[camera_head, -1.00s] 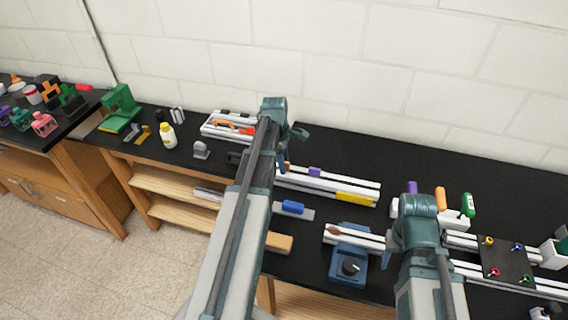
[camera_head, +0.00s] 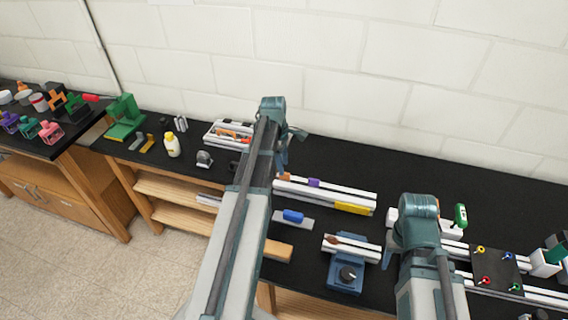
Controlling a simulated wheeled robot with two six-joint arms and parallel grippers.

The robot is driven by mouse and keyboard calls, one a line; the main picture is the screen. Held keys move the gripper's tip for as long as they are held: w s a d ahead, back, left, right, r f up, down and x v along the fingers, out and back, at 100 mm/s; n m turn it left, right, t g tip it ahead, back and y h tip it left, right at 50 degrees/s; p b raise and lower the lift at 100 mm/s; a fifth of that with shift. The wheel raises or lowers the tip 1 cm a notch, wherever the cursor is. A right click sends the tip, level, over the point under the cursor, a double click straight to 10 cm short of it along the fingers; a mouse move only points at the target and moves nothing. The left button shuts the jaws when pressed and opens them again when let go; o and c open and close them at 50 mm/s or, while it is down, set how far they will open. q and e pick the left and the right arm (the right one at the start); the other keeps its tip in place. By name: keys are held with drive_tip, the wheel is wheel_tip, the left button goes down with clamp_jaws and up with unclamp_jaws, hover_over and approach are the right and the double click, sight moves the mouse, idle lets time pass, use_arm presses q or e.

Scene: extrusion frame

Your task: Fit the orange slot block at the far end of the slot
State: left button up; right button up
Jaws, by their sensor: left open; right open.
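A pale slotted rail (camera_head: 330,194) lies on the black bench, with a purple block (camera_head: 313,182) and a yellow block (camera_head: 352,208) on it. Its left end is partly hidden by my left arm. An orange piece (camera_head: 226,132) lies in a white tray (camera_head: 212,140) at the back; I cannot tell for sure that it is the slot block. My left gripper (camera_head: 288,150) is open above the bench behind the rail's left end. My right gripper (camera_head: 389,250) is open, to the right of the blue fixture, and holds nothing that I can see.
A blue fixture (camera_head: 346,274) with a knob carries a short rail near the front. A blue block (camera_head: 293,216) and a wooden bar (camera_head: 278,250) lie left of it. A dark plate (camera_head: 497,268) with coloured knobs is at right.

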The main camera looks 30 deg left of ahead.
wheel_tip(320, 180, up, 8)
drive_tip(key=p, duration=0.7)
drive_tip(key=shift+r, duration=0.15)
